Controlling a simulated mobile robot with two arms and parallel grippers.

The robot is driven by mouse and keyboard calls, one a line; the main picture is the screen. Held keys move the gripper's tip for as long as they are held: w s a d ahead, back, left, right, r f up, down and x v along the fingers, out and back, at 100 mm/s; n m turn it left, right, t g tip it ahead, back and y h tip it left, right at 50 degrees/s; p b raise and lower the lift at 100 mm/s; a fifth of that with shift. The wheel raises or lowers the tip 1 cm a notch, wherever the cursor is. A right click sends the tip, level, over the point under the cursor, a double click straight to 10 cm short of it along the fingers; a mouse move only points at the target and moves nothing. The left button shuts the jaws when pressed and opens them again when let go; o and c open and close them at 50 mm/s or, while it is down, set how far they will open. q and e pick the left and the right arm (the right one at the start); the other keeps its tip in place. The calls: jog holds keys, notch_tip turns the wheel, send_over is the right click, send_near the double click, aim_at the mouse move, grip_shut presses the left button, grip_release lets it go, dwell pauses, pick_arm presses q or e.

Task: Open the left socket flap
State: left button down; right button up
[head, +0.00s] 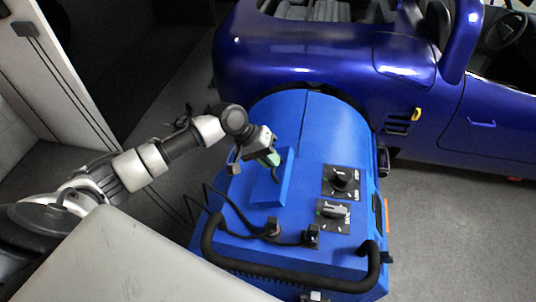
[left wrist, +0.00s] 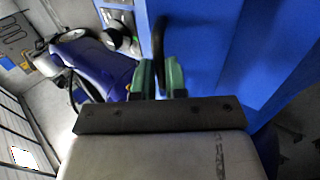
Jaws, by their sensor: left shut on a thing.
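The blue dynamometer housing (head: 235,215) stands beside the car's wheel arch. My left gripper (head: 272,160), with green fingertips, is over the raised blue box on its top. In the left wrist view the green fingers (left wrist: 160,78) are closed around a curved black handle (left wrist: 159,38) in front of a blue surface. The handle also shows below the fingertips in the head view (head: 275,176). Near the housing's front edge are two small black socket fittings, a left one (head: 272,228) with a cable and a right one (head: 312,236). I cannot tell whether their flaps are open. My right gripper is not seen.
Two black rotary switches, an upper one (head: 342,181) and a lower one (head: 333,213), sit right of the box. A thick black rail (head: 290,279) runs along the housing's front. Black cables hang at its left. The blue car (head: 310,60) stands close behind.

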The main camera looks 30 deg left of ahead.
pick_arm(q)
jog(key=shift+s+a+t+h+b, duration=0.2)
jog(key=shift+a+t+h+b, duration=0.1)
jog(key=shift+a+h, duration=0.45)
jog(key=a+t+h+b, duration=0.1)
jog(key=a+h+b, duration=0.1)
jog(key=h+b, duration=0.1)
jog(key=s+a+f+t+h+b, duration=0.1)
jog(key=a+h+b, duration=0.2)
jog(key=b, duration=0.3)
jog(key=s+a+f+h+b, duration=0.1)
jog(key=a+h+b, duration=0.1)
jog(key=h+b, duration=0.3)
jog(key=shift+a+t, duration=0.4)
jog(key=shift+s+a+b, duration=0.1)
jog(key=shift+a+b, duration=0.15)
jog(key=shift+b, duration=0.4)
jog(key=shift+a+f+b, duration=0.2)
jog(key=shift+f+b, duration=0.05)
jog(key=shift+b, duration=0.1)
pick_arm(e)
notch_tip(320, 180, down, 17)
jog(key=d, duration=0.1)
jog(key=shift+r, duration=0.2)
pick_arm(q)
jog(key=shift+s, duration=0.1)
jog(key=c, duration=1.2)
grip_release()
jog(key=shift+o, duration=0.2)
